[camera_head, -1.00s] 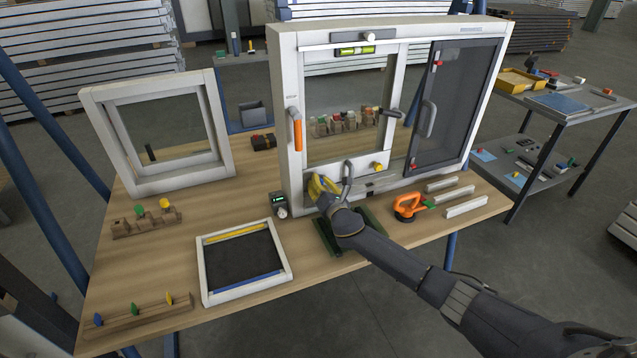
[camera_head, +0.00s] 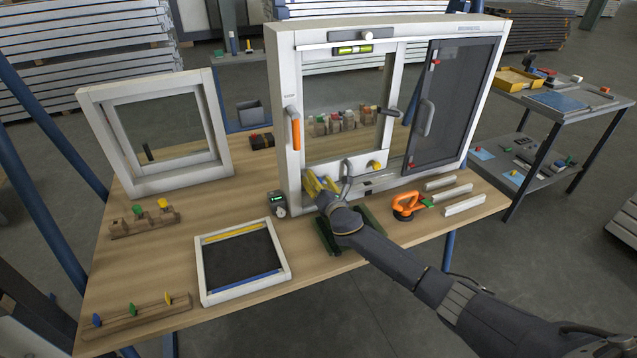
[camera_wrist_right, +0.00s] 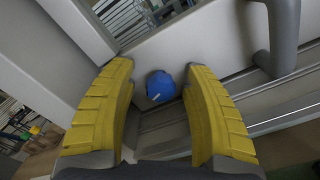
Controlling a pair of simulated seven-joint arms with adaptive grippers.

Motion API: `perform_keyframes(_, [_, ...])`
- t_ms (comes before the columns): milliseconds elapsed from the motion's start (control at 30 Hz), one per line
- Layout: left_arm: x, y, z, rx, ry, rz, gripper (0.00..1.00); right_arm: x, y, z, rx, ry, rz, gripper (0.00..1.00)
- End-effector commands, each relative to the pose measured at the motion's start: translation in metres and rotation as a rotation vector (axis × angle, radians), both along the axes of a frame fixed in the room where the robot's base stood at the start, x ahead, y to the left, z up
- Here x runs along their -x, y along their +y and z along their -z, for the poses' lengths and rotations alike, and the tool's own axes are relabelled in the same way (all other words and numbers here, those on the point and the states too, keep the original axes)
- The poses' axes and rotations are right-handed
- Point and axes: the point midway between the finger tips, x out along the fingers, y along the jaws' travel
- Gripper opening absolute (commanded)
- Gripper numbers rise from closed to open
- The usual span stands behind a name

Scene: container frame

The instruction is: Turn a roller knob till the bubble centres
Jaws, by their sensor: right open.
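A green bubble level (camera_head: 353,49) sits on the top rail of the white window frame (camera_head: 290,95); the bubble's exact place is too small to tell. A yellow roller knob (camera_head: 375,166) is at the lower right of the sash. A blue knob (camera_wrist_right: 160,86) shows in the right wrist view, between the two yellow fingers of my right gripper (camera_wrist_right: 158,95). In the head view my right gripper (camera_head: 318,187) is open at the sash's lower left corner and hides the blue knob. My left gripper is not in view.
A grey curved handle (camera_head: 346,172) stands close to the right gripper. An orange suction lifter (camera_head: 407,205) and white strips lie right of the arm. A small gauge (camera_head: 278,203) and a screen frame (camera_head: 243,262) are on the left.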

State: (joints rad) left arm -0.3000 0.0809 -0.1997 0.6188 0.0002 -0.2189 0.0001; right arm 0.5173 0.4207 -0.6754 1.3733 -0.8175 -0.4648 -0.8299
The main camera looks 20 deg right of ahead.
Motion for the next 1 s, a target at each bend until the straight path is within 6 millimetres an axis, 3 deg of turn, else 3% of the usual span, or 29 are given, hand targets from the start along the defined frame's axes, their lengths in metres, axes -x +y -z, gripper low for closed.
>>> perform_keyframes(267, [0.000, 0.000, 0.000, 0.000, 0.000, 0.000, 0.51, 0.023, -0.003, 0.001, 0.000, 0.001, -0.001, 0.51])
perform_keyframes(700, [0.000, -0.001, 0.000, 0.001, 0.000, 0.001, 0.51, 0.094, -0.009, 0.001, -0.001, 0.002, -0.001, 0.51])
perform_keyframes(1000, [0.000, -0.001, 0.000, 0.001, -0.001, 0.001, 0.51, 0.117, -0.012, 0.000, 0.000, 0.000, 0.000, 0.51])
